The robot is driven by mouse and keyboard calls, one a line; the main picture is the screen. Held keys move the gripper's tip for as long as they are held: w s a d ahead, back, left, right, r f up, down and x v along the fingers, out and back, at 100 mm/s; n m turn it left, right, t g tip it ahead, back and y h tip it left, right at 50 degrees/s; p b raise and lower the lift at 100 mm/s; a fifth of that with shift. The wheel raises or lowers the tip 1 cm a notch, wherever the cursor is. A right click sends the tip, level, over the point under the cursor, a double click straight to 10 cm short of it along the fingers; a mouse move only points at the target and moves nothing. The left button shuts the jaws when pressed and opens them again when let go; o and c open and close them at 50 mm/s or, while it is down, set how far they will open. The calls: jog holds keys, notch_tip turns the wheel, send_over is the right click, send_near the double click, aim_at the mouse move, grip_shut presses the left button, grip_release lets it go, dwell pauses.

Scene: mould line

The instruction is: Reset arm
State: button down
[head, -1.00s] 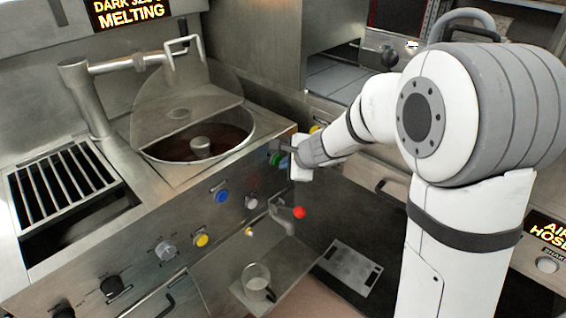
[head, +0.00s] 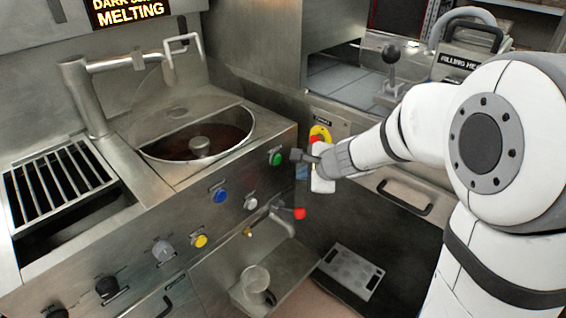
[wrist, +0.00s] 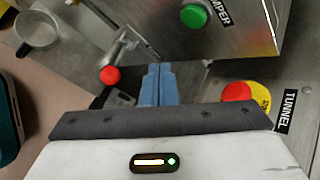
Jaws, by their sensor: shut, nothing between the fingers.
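My gripper (head: 301,171) is in front of the right end of the melting machine's control panel, right of the green button (head: 275,158). In the wrist view its blue fingers (wrist: 158,84) are together, with nothing between them. The green button (wrist: 193,15) shows above the fingers there, apart from them. My white arm reaches in from the right of the head view.
The tap's red knob (head: 299,213) is just below my gripper; a cup (head: 256,280) stands on the shelf under it. A red emergency button on yellow (head: 319,135) is close behind my gripper. A perforated plate (head: 350,268) lies low at the right.

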jog(key=s+d+r+n+g+p, duration=0.25)
jog(key=s+r+n+p, duration=0.25)
jog(key=s+r+n, duration=0.35)
jog(key=s+d+r+n+g+h+p, duration=0.1)
jog(key=s+d+r+n+h+p, duration=0.1)
jog(key=s+d, duration=0.4)
jog(key=s+d+r+n+h+p, duration=0.3)
jog(key=s+d+n, duration=0.2)
jog(key=s, duration=0.4)
jog(key=shift+s+d+r+g+h+p, duration=0.2)
jog(key=shift+d+g+h+p, duration=0.2)
jog(key=shift+d, duration=0.5)
jog(key=c, duration=2.1)
grip_release()
